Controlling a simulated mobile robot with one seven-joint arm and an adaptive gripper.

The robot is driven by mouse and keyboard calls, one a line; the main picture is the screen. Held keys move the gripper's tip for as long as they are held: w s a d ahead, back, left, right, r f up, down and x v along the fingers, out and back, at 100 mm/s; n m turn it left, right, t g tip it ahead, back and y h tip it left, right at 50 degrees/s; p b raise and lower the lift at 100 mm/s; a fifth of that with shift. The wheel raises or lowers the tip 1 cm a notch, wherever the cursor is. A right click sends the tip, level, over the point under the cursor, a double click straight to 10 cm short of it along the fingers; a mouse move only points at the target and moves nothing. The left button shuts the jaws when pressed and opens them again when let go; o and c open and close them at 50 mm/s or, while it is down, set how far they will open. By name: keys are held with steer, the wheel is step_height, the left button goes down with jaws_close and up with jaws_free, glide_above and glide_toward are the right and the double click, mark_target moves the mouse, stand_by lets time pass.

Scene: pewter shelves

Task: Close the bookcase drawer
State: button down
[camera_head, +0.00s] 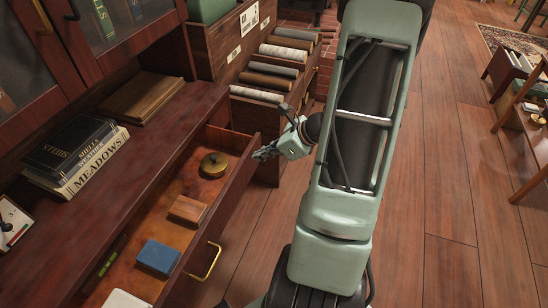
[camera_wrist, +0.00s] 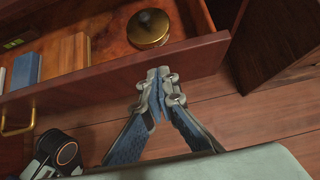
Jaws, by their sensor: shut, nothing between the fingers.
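The bookcase drawer (camera_head: 226,195) is pulled out from the dark red wooden bookcase (camera_head: 150,134), with its inside showing. It holds a round brass item (camera_head: 214,164), a wooden block (camera_head: 187,210), and a blue box (camera_head: 157,257). A brass handle (camera_head: 206,262) is on its front. My gripper (camera_head: 262,154) is shut and empty at the outer side of the drawer front, near its far end. In the wrist view the fingertips (camera_wrist: 160,74) are close to the drawer front (camera_wrist: 110,82); I cannot tell whether they touch it.
Books (camera_head: 80,158) lie on the bookcase ledge. A wooden rack with rolled items (camera_head: 272,81) stands beyond the drawer's far end. Wooden floor (camera_head: 450,210) is open to the right, with a small wooden table (camera_head: 530,130) at the far right.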

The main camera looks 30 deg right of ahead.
steer(key=shift+w+a, duration=0.3)
steer(key=shift+w, duration=0.15)
steer(key=w+a, duration=0.2)
steer(key=w, duration=0.2)
steer(key=w+a, duration=0.6)
steer(key=w, duration=0.1)
steer(key=shift+w+a+b, duration=0.25)
steer(key=shift+w+b, duration=0.05)
steer(key=shift+b, duration=0.1)
steer(key=shift+s+d, duration=0.1)
